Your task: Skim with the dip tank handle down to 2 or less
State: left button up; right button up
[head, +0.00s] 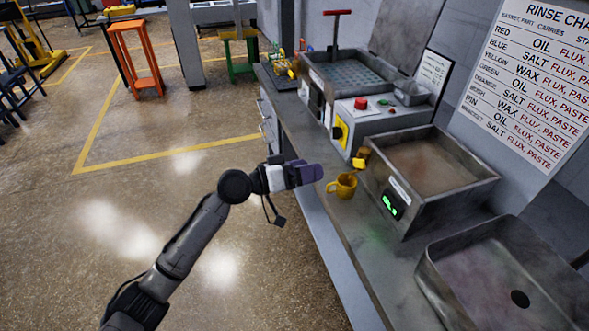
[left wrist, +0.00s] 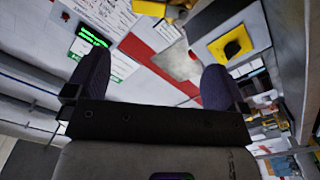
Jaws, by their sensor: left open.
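The dip tank (head: 480,183) is a grey metal box with a brownish liquid surface. Its green display (head: 390,205) is lit, but I cannot read the digits; a green display (left wrist: 95,37) also shows in the left wrist view. A yellow handle-like block (head: 360,160) sits at the tank's near left corner. It seems to show at the top edge of the left wrist view (left wrist: 158,9). My left gripper (head: 312,173), with purple fingers, is open and empty, left of the handle and apart from it. Its two spread fingers show in the left wrist view (left wrist: 155,82).
A yellow mug (head: 345,187) stands on the bench close to my left gripper. A control box (head: 385,118) with a red button is behind the tank. An empty sink (head: 500,280) with a drain is in front.

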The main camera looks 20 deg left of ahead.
pick_arm(q)
jog(key=v, duration=0.2)
jog(key=shift+s+a, duration=0.25)
jog(key=shift+c, duration=0.3)
